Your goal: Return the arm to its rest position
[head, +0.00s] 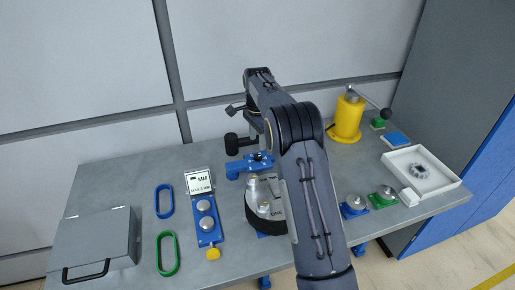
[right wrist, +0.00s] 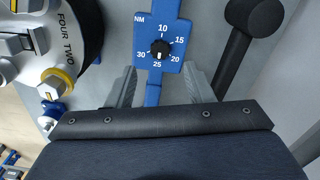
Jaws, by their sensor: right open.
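My right arm (head: 310,190) reaches up from the bottom of the head view over the table, bends at its elbow and runs back towards the wall. It hides much of what lies under it, and its fingertips cannot be made out there. In the right wrist view my right gripper (right wrist: 160,90) is open, with one grey ridged finger on each side of a blue tool with a torque dial (right wrist: 160,48). The fingers look apart from the tool; the height between them is unclear. My left gripper is not in view.
The table (head: 140,185) also holds a grey box (head: 95,240), green and blue rings, a yellow press (head: 347,118) and a white tray (head: 447,180).

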